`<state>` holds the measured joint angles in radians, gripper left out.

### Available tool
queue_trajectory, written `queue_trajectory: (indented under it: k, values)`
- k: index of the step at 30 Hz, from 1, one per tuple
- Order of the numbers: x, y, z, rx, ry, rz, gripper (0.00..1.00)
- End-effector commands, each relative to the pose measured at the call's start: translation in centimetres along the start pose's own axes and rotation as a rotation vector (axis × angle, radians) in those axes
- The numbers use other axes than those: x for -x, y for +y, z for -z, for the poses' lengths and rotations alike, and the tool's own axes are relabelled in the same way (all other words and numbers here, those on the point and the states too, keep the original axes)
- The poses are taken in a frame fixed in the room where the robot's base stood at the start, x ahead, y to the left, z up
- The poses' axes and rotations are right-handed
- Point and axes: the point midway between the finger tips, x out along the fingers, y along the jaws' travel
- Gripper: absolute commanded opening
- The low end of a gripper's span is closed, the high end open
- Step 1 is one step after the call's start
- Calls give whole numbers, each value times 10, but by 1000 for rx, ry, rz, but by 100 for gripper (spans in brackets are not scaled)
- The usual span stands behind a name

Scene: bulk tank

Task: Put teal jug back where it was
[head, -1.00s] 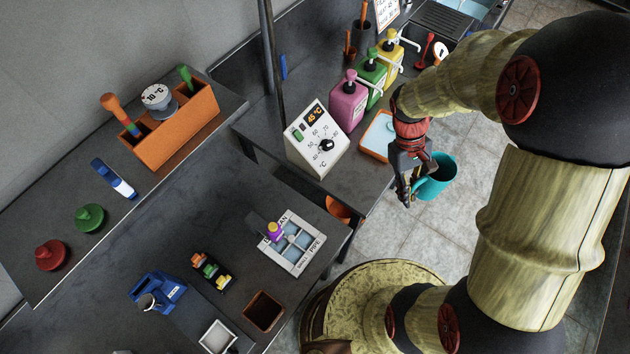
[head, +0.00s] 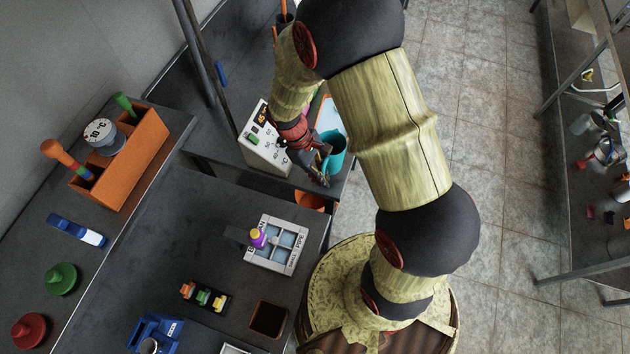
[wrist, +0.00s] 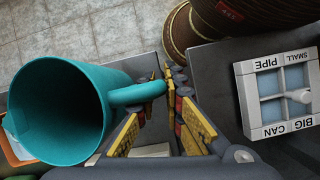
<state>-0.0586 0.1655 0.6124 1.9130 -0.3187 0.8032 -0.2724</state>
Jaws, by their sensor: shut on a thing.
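The teal jug (head: 334,151) hangs from my gripper (head: 324,178) in the head view, beside the front edge of the bench with the temperature box. Part of it is hidden behind my arm. In the wrist view the jug (wrist: 62,112) is at the left with its open mouth facing the camera, and it looks empty. My gripper (wrist: 168,90) is shut on its handle (wrist: 138,93). I cannot tell how high the jug is above the bench.
The white temperature box (head: 258,150) stands just left of my gripper. An orange bin (head: 314,201) is below the jug. The labelled sorting tray (head: 263,263) is on the near bench; it also shows in the wrist view (wrist: 248,98). Bare floor (head: 500,130) lies to the right.

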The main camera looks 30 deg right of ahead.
Motion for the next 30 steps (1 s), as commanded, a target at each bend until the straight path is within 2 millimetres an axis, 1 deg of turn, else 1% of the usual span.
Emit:
queue_trajectory:
  k: [1, 3, 12, 18, 26, 30]
  values:
    - [-6, 0, 9, 2, -1, 0, 0]
    - [-10, 1, 18, 2, 0, 0, 0]
    - [-20, 3, 37, 0, 0, 0, 0]
    - [-44, 2, 46, 0, 1, 0, 0]
    - [-46, 2, 47, -1, 2, -1, 0]
    - [-50, 2, 48, -1, 1, 0, 0]
